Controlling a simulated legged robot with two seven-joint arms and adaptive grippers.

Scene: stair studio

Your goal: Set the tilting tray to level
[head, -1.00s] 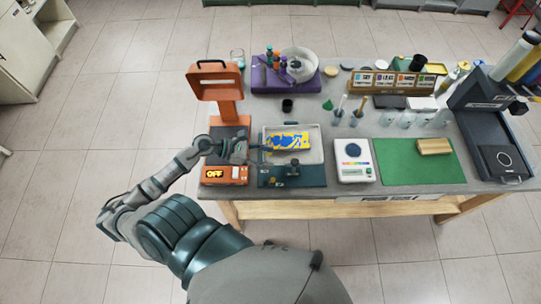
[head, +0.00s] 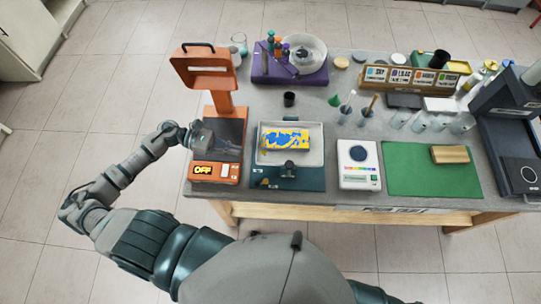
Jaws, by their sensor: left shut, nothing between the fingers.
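The pale tray (head: 262,157) sits on a dark teal base (head: 311,179) near the front edge of the bench. A yellow-and-blue patterned block (head: 286,140) lies in it. A dark knob-like part (head: 289,170) stands at the tray's front. I cannot tell from this angle whether the tray is tilted or level. My left gripper (head: 212,140) is shut and empty, over the orange device left of the tray and apart from the tray. Its fingertips are hard to make out against the dark panel. My right gripper is not in view.
The orange device (head: 203,82) with an "OFF" display stands left of the tray. A white scale-like instrument (head: 359,178) and a green mat (head: 420,180) are to the right. A small black cup (head: 289,99) and purple stand (head: 262,73) are behind.

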